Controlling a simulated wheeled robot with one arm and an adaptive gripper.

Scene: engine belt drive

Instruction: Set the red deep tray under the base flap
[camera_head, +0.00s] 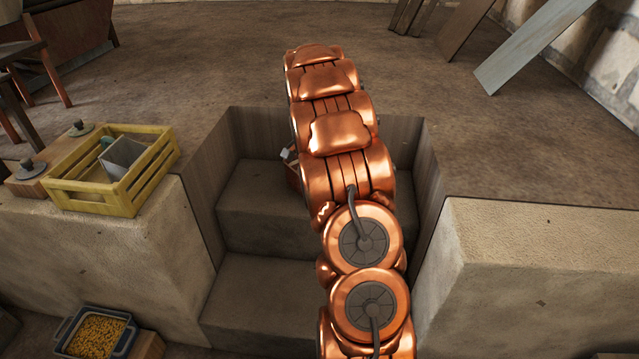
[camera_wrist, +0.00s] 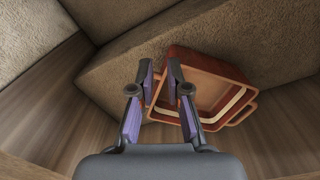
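The red deep tray (camera_wrist: 235,62) shows in the wrist view, an orange-red tub with a pale inner band and a handle at its lower right. My gripper (camera_wrist: 161,66) has its two purple-padded fingers on either side of the tray's left wall, shut on it with a narrow gap. In the head view only a small reddish strip of the tray (camera_head: 292,174) shows, left of my copper arm and over the stepped pit. My arm hides the rest of it. I cannot make out a base flap in either view.
The pit has stone steps (camera_head: 262,205) and wood-lined walls (camera_head: 434,185). A yellow crate (camera_head: 118,205) sits on the left ledge. A bin of yellow bits (camera_head: 95,334) stands lower left. The right ledge (camera_head: 540,245) is bare. Planks (camera_head: 530,45) lean at the back right.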

